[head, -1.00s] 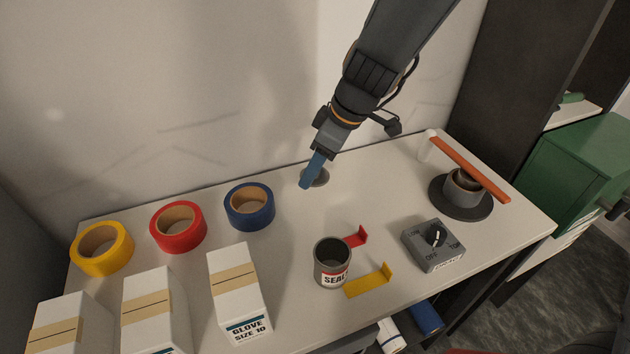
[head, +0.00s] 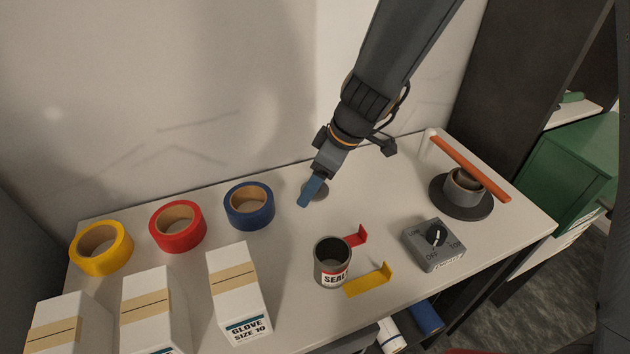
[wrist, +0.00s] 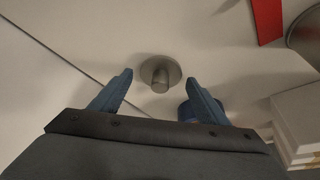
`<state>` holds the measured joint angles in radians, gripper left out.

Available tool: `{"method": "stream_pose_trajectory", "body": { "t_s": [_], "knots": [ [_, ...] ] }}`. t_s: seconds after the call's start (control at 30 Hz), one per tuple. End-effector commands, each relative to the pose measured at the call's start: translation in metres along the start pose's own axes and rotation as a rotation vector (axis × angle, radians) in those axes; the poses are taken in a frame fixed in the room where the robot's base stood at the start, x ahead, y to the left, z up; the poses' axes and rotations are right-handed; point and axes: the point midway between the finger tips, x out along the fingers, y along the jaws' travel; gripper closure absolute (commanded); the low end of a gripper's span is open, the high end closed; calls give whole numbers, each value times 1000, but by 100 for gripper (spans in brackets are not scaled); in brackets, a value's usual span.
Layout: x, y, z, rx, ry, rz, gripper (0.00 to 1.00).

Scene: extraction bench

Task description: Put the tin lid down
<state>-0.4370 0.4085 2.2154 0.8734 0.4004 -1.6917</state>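The tin lid (wrist: 174,68) is a grey disc with a round knob. It lies flat on the bench with the knob up; in the head view (head: 322,192) it is partly hidden behind my gripper. My gripper (head: 304,204) has blue fingers pointing down over the bench near the lid. In the wrist view the fingers of my gripper (wrist: 160,79) are spread wide, one on each side of the knob, with clear gaps and nothing held. The open grey tin (head: 332,263), labelled SEAL, stands in front of the lid, towards the front edge.
Blue (head: 249,207), red (head: 178,226) and yellow (head: 101,248) tape rolls stand left, with white boxes (head: 238,290) before them. A red bracket (head: 358,236), yellow bracket (head: 368,281) and grey dial box (head: 434,245) are near the tin. An orange bar (head: 470,168) extends over a pot at right.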

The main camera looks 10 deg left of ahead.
Motion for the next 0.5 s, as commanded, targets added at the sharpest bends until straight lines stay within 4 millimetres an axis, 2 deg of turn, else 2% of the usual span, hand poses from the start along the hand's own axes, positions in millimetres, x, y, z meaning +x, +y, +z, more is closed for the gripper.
{"method": "stream_pose_trajectory", "body": {
  "t_s": [0.37, 0.5],
  "knots": [
    [-4, 0, -2, 0, 0, 0, 31],
    [-20, 1, -2, -2, 4, 3, 31]
  ]
}}
